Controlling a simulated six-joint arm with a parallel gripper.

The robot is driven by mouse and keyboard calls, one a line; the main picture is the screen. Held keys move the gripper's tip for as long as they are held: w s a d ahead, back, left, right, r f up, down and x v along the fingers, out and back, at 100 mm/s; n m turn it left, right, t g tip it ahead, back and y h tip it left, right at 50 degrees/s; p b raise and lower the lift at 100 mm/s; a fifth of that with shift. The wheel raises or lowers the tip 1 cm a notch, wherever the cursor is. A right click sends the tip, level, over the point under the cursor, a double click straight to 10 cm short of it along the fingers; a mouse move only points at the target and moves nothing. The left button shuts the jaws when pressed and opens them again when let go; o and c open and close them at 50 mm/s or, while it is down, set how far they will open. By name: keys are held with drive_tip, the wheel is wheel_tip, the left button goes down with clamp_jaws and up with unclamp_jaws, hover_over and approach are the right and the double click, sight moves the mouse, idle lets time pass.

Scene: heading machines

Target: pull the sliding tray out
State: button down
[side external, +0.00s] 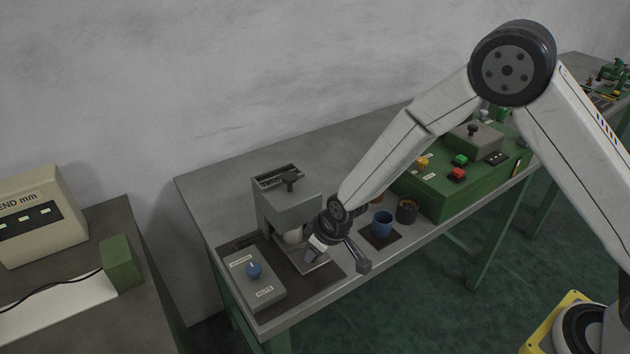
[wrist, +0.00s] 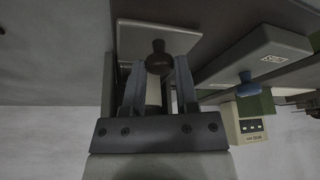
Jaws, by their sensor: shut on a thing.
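The sliding tray (side external: 319,265) is a light grey plate low at the front of the small grey heading machine (side external: 290,208). In the wrist view the tray (wrist: 130,42) is a pale plate with a dark round knob (wrist: 158,47) on it. My gripper (wrist: 160,66) has one finger on each side of this knob and is shut on it. In the side view my gripper (side external: 314,250) is low in front of the machine and hides the knob and part of the tray. How far the tray stands out from the machine is hard to tell.
A grey switch box (side external: 255,282) with a blue knob (side external: 253,269) stands left of the tray. A blue cup (side external: 382,224) on a dark mat and a dark can (side external: 407,210) stand to the right. A green control box (side external: 450,185) is beyond them. The bench's front edge is close.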

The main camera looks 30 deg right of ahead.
drive_tip(key=shift+s, duration=1.9)
drive_tip(key=shift+c, duration=1.9)
unclamp_jaws()
drive_tip(key=shift+r, duration=0.25)
drive_tip(key=v, duration=0.7)
drive_tip(key=shift+s, duration=0.2)
drive_tip(key=shift+r, duration=0.15)
